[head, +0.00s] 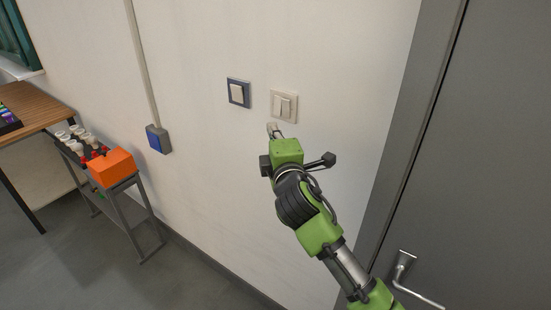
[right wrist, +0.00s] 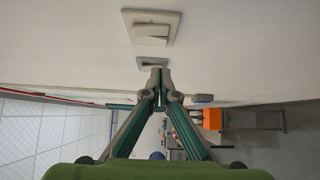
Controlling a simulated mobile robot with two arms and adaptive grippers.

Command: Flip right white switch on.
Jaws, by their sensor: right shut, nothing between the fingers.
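My left gripper is out of view.
A dark blue-framed switch (head: 229,92) is left of the white one. A blue-faced box (head: 157,139) hangs lower on the wall. An orange box (head: 112,167) and several bulbs stand on a small rack. A grey door with a handle (head: 404,262) is at right.

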